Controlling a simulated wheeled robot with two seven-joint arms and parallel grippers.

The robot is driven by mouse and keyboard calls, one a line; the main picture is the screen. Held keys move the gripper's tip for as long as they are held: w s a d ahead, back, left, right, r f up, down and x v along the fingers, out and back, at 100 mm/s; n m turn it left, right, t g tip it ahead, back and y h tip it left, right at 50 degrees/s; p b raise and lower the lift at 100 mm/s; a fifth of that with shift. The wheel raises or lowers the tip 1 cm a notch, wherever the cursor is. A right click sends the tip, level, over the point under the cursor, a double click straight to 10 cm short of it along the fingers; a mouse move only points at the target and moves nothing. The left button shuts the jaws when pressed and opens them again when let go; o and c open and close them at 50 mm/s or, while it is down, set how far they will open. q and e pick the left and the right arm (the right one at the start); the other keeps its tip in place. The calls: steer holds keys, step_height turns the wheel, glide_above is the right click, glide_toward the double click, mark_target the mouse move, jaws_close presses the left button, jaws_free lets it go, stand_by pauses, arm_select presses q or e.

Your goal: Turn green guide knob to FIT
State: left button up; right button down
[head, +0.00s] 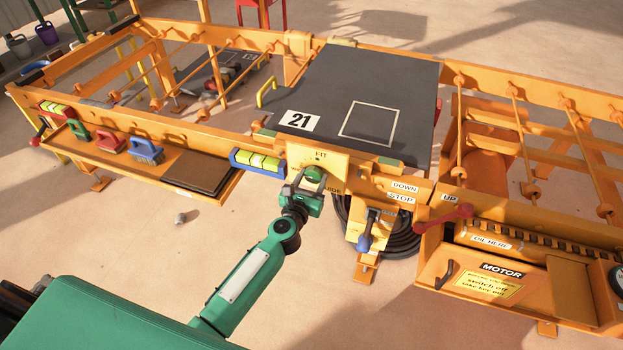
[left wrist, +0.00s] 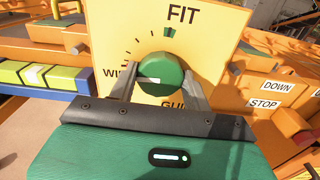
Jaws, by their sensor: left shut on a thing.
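The round green guide knob (left wrist: 168,72) sits on a yellow plate (left wrist: 225,40) in the left wrist view. The plate reads FIT at the top and a partly hidden word starting WI at the left; a green mark stands under FIT. A white line on the knob's face points left, towards the WI word. In the head view the knob (head: 315,173) is on the machine's front, below the black bed. My left gripper (left wrist: 160,86) is shut on the knob, one finger on each side; it also shows in the head view (head: 306,183). My right gripper is out of view.
A blue-framed level (head: 257,162) is just left of the plate. A lever with a blue grip (head: 366,235) hangs to the right, near DOWN and STOP labels (head: 403,193). A red handle (head: 445,216) is farther right. A tool shelf (head: 150,165) runs along the left.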

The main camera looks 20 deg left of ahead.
arm_select(q)
steer(key=shift+m+p, duration=0.3)
steer(key=shift+m, duration=0.6)
steer(key=m+p, duration=0.2)
steer(key=m, duration=0.2)
steer(key=m+p, duration=0.4)
steer(key=m, duration=0.7)
steer(key=shift+m, duration=0.4)
steer(key=shift+m+p, duration=0.4)
steer(key=shift+m, duration=0.6)
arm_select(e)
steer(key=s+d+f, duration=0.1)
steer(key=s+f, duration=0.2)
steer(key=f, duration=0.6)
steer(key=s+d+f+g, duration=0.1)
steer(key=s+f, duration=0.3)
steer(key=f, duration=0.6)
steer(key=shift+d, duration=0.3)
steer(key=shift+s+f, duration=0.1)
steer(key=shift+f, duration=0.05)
arm_select(q)
steer(key=o, duration=1)
